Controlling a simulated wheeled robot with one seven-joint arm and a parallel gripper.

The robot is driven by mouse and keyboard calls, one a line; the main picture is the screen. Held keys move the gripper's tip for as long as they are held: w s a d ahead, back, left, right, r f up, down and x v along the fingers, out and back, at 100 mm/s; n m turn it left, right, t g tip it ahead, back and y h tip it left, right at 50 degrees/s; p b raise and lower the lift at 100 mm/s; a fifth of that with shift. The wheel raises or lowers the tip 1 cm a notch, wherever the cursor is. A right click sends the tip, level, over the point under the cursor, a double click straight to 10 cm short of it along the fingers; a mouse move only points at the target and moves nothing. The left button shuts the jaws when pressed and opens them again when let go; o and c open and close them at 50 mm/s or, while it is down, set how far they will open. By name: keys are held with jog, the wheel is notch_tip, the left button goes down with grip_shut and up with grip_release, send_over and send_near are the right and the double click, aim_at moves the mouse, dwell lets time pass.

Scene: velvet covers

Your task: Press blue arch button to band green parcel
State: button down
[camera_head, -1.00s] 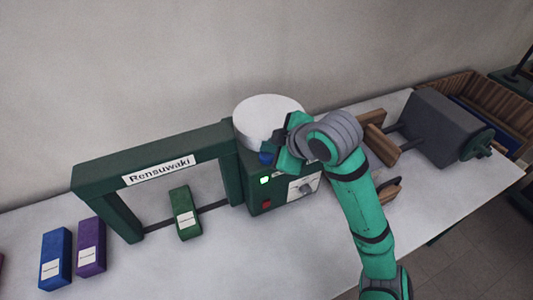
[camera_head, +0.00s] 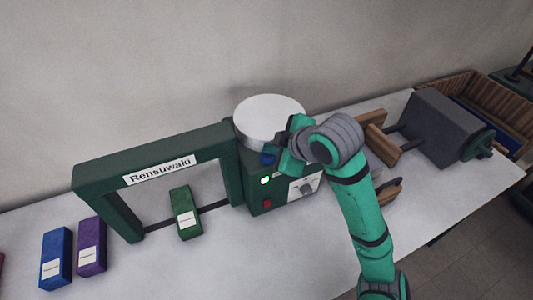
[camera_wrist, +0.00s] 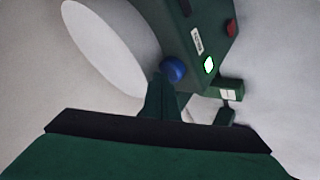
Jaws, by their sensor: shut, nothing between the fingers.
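The green parcel (camera_head: 185,213) with a white label stands on the table under the dark green arch (camera_head: 150,158) marked "Rensuwaki". The blue button (camera_head: 267,159) is on the control box (camera_head: 258,195) at the arch's right side, and shows as a round dome in the wrist view (camera_wrist: 173,69). My gripper (camera_wrist: 163,82) is shut and empty, its tips right at the blue button. I cannot tell whether they touch it or press it in. In the head view my gripper (camera_head: 280,152) partly hides the area beside the button.
A lit green lamp (camera_head: 265,180), a red button (camera_head: 267,203) and a dial (camera_head: 306,188) are on the box. A white round drum (camera_head: 268,118) sits on top. Blue (camera_head: 55,259) and purple (camera_head: 91,247) parcels stand at left. A grey roller machine (camera_head: 438,127) is at right.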

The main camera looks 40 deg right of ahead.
jog(key=shift+a+f, duration=0.2)
jog(key=shift+f, duration=0.05)
jog(key=shift+w, duration=0.2)
dwell(0.3)
jog(key=shift+r, duration=0.15)
jog(key=shift+w+r, duration=0.1)
jog(key=shift+r, duration=0.05)
jog(key=shift+a+r, duration=0.1)
jog(key=shift+r, duration=0.3)
jog(key=shift+s+d+r, duration=0.25)
jog(key=shift+s+d, duration=0.15)
jog(key=shift+s, duration=0.05)
jog(key=shift+a, duration=0.1)
